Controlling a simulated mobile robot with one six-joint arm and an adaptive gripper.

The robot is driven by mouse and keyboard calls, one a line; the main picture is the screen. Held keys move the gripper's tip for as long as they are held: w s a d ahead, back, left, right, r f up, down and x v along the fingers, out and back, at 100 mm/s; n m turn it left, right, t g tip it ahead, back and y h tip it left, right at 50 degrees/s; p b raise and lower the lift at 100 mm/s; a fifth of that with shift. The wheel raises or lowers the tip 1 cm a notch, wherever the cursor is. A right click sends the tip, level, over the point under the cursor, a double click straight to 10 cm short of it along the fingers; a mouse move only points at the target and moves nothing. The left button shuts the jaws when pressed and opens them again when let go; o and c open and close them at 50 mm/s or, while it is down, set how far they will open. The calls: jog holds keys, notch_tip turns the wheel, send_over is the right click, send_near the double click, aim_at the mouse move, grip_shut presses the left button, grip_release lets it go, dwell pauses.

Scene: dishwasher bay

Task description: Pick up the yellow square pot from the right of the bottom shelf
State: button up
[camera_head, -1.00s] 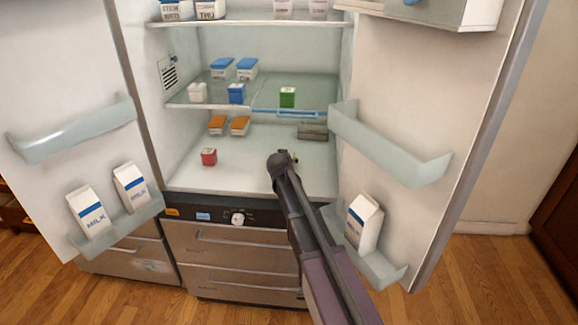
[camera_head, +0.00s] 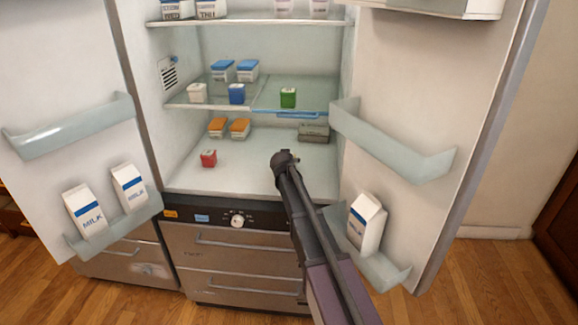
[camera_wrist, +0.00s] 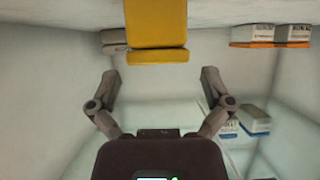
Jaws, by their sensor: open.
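The yellow square pot (camera_wrist: 157,32) shows at the top middle of the wrist view, on the white bottom shelf surface. In the head view it is hidden behind my arm, on the right part of the bottom shelf (camera_head: 240,178). My gripper (camera_wrist: 159,76) is open and empty. Its two fingers are spread wide, and the pot lies beyond the fingertips, roughly centred between them, apart from both. In the head view the end of my arm (camera_head: 284,160) reaches over the bottom shelf, and the fingers cannot be made out.
A grey container (camera_head: 313,132) stands behind the pot and shows in the wrist view (camera_wrist: 114,42). Orange-lidded boxes (camera_head: 239,128) and a red cup (camera_head: 209,158) stand left. A glass shelf (camera_head: 290,108) lies above. The open right door, with its bin (camera_head: 395,150), flanks my arm.

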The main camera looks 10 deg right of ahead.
jog(key=b+x, duration=0.1)
jog(key=x, duration=0.3)
jog(key=shift+b, duration=0.3)
jog(key=c, duration=1.1)
